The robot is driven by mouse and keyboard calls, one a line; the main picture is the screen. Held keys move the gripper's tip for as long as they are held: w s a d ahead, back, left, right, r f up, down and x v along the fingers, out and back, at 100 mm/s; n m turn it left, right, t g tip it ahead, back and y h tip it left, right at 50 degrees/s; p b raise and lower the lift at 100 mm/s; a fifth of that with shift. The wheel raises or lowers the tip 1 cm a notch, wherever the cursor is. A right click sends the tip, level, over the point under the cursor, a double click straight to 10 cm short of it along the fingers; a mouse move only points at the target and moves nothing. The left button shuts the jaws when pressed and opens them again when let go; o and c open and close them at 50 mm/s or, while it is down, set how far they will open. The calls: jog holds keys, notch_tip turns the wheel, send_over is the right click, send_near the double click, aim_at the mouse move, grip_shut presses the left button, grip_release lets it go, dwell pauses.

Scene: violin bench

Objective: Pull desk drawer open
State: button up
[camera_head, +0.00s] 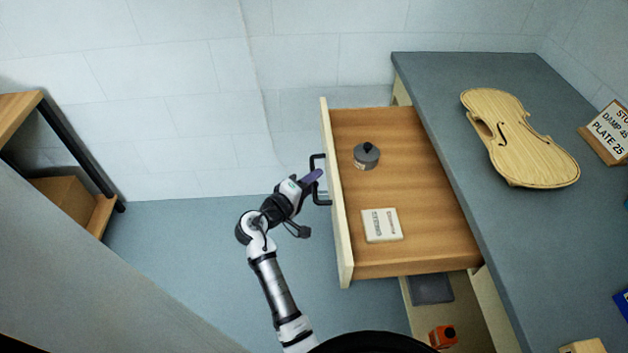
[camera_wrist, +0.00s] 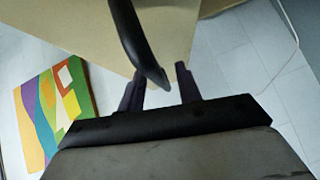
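The desk drawer (camera_head: 415,190) is pulled far out from the desk, its wooden inside in plain view. Its pale front panel (camera_head: 336,200) faces left and bears a black bar handle (camera_head: 317,196). My gripper (camera_head: 314,177) is at the middle of this handle in the head view. In the wrist view, the black handle (camera_wrist: 135,40) comes down between the two spread fingers of my gripper (camera_wrist: 160,78). Gaps show between the handle and the fingers, so the gripper looks open around it. Whether a finger touches the bar is unclear.
A dark grey pot (camera_head: 367,156) and a pale labelled block (camera_head: 381,225) lie in the drawer. A violin body (camera_head: 519,138) and a sign (camera_head: 608,133) are on the grey desktop (camera_head: 440,75). A wooden shelf (camera_head: 70,200) stands left. Floor left of the drawer is clear.

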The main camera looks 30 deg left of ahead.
jog(key=b+v, duration=0.1)
jog(key=v, duration=1.2)
jog(key=shift+b, duration=0.3)
jog(key=shift+w+a, duration=0.1)
